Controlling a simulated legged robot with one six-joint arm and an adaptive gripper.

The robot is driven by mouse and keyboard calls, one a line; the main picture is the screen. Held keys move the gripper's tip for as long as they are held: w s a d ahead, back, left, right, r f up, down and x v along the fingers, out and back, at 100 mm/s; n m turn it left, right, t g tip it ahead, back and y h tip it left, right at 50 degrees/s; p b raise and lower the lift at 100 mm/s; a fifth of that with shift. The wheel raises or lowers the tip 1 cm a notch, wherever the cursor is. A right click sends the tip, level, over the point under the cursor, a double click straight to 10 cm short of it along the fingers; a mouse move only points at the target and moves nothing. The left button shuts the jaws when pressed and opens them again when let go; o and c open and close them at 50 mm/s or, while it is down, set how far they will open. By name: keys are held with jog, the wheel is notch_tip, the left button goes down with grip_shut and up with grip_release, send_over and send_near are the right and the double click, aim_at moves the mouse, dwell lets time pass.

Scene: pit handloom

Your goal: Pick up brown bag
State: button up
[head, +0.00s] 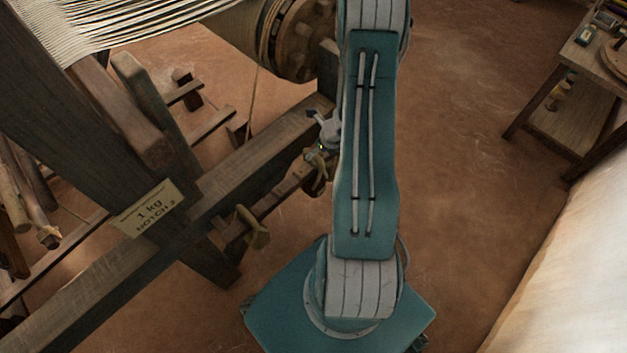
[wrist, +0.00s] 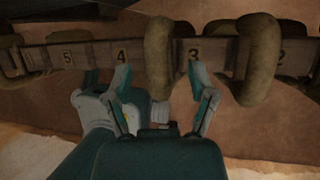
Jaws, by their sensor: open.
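Several brown bags shaped like thick loops hang over a numbered wooden bar (wrist: 100,54) in the wrist view. One brown bag (wrist: 158,50) hangs between marks 4 and 3, another brown bag (wrist: 260,60) between 3 and 2. My gripper (wrist: 159,82) is open and empty, its fingertips either side of the middle bag; contact cannot be told. In the head view my gripper (head: 322,142) is partly hidden behind my arm, close to a bag (head: 316,175) on the bar. Another brown bag (head: 254,228) hangs nearer the camera.
A label (head: 148,208) reading "1 kg NOTCH 3" is on the dark loom frame (head: 270,150). Loom posts and beams fill the left. A small wooden table (head: 560,110) stands at right, with pale cloth (head: 570,270) below it. The earthen floor between is clear.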

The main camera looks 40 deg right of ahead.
jog(key=shift+a+x, duration=0.2)
jog(key=shift+x, duration=0.9)
grip_shut()
jog(key=shift+r, duration=0.1)
jog(key=shift+r, duration=1.65)
jog(key=s+d, duration=0.1)
jog(key=s, duration=1.7)
jog(key=shift+d, duration=0.25)
jog(key=shift+w+r, duration=0.1)
jog(key=shift+w, duration=0.05)
